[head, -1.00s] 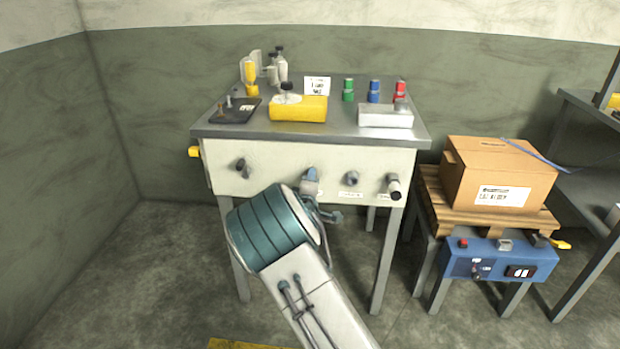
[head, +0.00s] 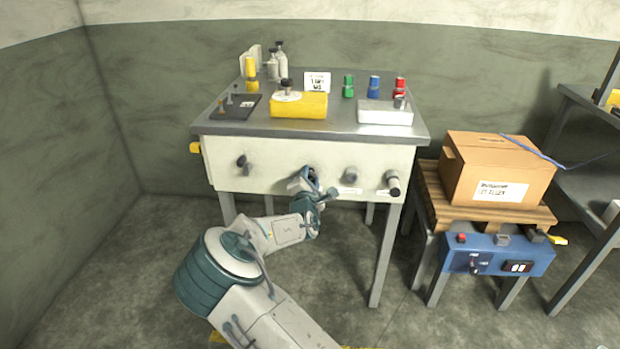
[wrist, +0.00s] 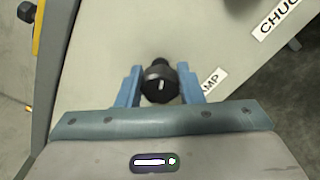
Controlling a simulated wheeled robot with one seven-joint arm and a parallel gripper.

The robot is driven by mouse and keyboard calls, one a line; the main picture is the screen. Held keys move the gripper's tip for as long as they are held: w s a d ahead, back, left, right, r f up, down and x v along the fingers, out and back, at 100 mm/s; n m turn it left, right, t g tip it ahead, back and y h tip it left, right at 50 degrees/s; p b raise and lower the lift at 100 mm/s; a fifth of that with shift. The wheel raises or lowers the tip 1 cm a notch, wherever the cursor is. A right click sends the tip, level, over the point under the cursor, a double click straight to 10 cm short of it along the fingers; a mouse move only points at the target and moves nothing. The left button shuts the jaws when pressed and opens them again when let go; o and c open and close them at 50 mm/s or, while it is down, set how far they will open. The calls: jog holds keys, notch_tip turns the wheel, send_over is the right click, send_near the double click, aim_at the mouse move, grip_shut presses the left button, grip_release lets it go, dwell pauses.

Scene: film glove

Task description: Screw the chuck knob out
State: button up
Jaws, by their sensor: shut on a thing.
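My gripper (head: 312,178) is at the front panel (head: 275,183) of the metal bench, at the second knob from the left. In the wrist view its two blue fingers (wrist: 160,85) are shut on a round black knob (wrist: 158,84) with a white mark. A label ending in "AMP" (wrist: 212,80) is close beside this knob, partly hidden by a finger. A label starting "CHUC" (wrist: 279,18) is farther to the upper right. In the head view, another knob (head: 351,174) is just right of my gripper, above a small label. How far the held knob sticks out is unclear.
A dark knob (head: 243,164) is on the panel's left, and a black-tipped one (head: 393,182) on its right. A yellow block (head: 299,106) and a white box (head: 385,113) are on the bench top. A carton (head: 495,172) stands on a pallet at right. Floor is clear at left.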

jog(key=shift+a+r+n, duration=0.1)
jog(key=shift+r+n, duration=0.2)
jog(key=shift+n, duration=0.2)
jog(key=o, duration=1)
jog(key=shift+w, duration=0.1)
jog(key=shift+c, duration=0.2)
jog(key=shift+f, duration=0.2)
jog(key=s+p, duration=0.1)
jog(key=s, duration=1.3)
jog(key=shift+a, duration=0.15)
jog(key=shift+w, duration=0.1)
